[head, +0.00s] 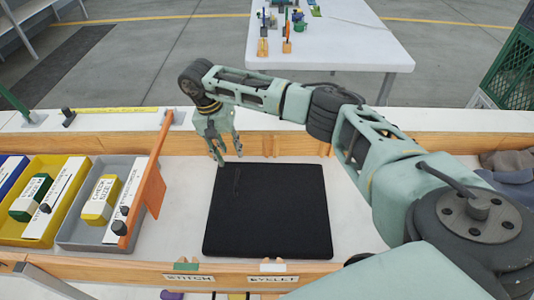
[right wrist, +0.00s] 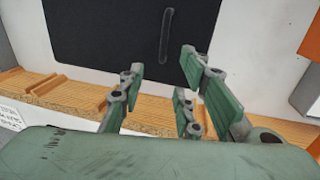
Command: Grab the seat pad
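The seat pad is probably the flat black square pad (head: 268,218) lying on the white work surface inside a wooden-railed bay. It fills the upper part of the right wrist view (right wrist: 110,35). A thin dark strip (right wrist: 166,36) lies on it near its far left corner in the head view. My right gripper (head: 230,158) hangs by the pad's far left edge, fingers pointing down. In the right wrist view its fingers (right wrist: 162,78) are spread with nothing between them. Contact with the pad is not visible. My left gripper is out of view.
An orange panel (head: 154,190) stands left of the pad, beside a grey tray (head: 75,236) and a yellow tray (head: 12,232) holding labelled blocks. A wooden rail (head: 284,144) runs behind the pad; another, labelled "STITCH" and "EYELET", runs in front. Grey cloth-like items lie far right.

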